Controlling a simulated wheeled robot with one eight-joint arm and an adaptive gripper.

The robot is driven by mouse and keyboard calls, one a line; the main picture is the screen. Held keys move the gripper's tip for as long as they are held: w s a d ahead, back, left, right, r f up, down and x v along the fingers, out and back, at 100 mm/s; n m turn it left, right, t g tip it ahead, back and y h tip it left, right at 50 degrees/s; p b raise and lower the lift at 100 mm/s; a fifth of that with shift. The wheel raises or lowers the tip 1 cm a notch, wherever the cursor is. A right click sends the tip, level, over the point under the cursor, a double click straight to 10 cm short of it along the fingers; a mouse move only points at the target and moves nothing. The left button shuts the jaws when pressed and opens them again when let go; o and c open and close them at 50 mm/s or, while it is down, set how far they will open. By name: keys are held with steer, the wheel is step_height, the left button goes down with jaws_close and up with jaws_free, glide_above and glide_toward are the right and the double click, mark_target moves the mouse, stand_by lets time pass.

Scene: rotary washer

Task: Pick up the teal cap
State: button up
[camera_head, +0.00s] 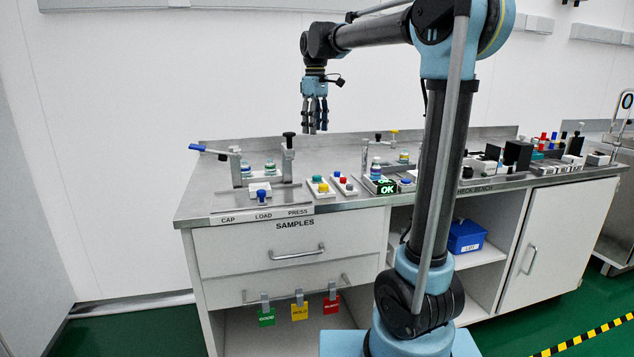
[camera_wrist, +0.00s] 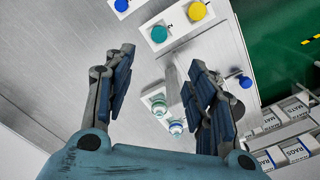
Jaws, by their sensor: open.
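The teal cap (camera_wrist: 159,33) sits on a white block beside a yellow cap (camera_wrist: 197,10) in the wrist view. In the head view, the teal cap (camera_head: 316,178) looks small, at the back of the block, with the yellow cap (camera_head: 323,187) in front of it. My gripper (camera_head: 314,129) hangs fingers-down above the bench, well apart from the caps. In the wrist view my gripper's fingers (camera_wrist: 158,72) are spread with nothing between them; the teal cap shows beyond the fingertips.
A press with a blue-ended lever (camera_head: 208,149) stands left, near two small vials (camera_head: 258,168). A second cap block (camera_head: 344,185) and a green OK display (camera_head: 387,188) lie to the right. Bare steel lies behind.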

glide_above(317, 176)
steer(key=f, duration=1.1)
steer(key=shift+a+f, duration=0.25)
steer(key=shift+f, duration=0.15)
steer(key=shift+w+d+f, duration=0.1)
steer(key=shift+f, duration=1.25)
steer(key=shift+d+f, duration=0.1)
steer(key=shift+f, duration=1.2)
steer(key=c, duration=0.9)
